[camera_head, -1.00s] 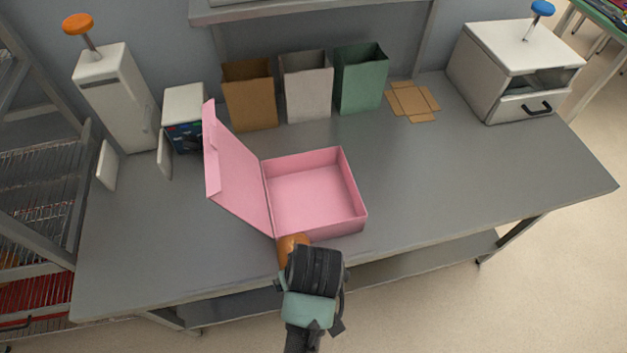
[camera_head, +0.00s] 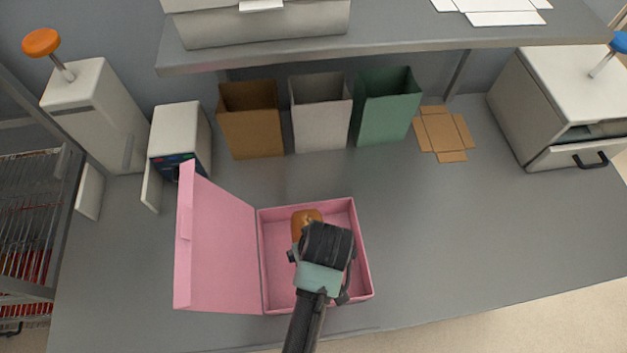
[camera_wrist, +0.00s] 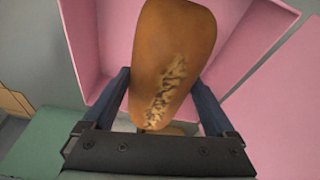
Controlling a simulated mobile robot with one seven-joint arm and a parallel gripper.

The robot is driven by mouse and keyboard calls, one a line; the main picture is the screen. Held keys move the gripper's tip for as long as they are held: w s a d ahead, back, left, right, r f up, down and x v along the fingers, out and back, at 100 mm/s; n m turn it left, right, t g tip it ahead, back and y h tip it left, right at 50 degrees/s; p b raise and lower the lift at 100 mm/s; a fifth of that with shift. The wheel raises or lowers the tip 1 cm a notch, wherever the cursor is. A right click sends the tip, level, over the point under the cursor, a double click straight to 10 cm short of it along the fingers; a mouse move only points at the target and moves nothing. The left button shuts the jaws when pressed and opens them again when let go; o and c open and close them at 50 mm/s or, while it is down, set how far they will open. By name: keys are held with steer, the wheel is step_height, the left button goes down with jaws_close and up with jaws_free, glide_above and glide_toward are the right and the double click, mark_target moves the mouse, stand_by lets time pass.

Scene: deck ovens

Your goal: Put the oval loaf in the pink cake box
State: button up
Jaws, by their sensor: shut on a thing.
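The pink cake box (camera_head: 361,262) stands open on the grey table, its lid (camera_head: 215,245) swung out to the left. The oval loaf (camera_head: 303,219) is golden brown. My gripper (camera_head: 318,240) is over the inside of the box and shut on the loaf, hiding part of it. In the wrist view the loaf (camera_wrist: 172,60) sits between the two fingers of my gripper (camera_wrist: 165,100), with pale score marks on its crust. The pink box (camera_wrist: 95,35) lies beyond it. I cannot tell whether the loaf touches the box floor.
A brown bag (camera_head: 252,130), a white bag (camera_head: 321,120) and a green bag (camera_head: 386,112) stand open behind the box. A shelf (camera_head: 400,45) overhangs the back. Flat cardboard (camera_head: 443,133) lies right of the bags. The table (camera_head: 480,230) right of the box is clear.

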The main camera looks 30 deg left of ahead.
steer(key=shift+f, duration=3.1)
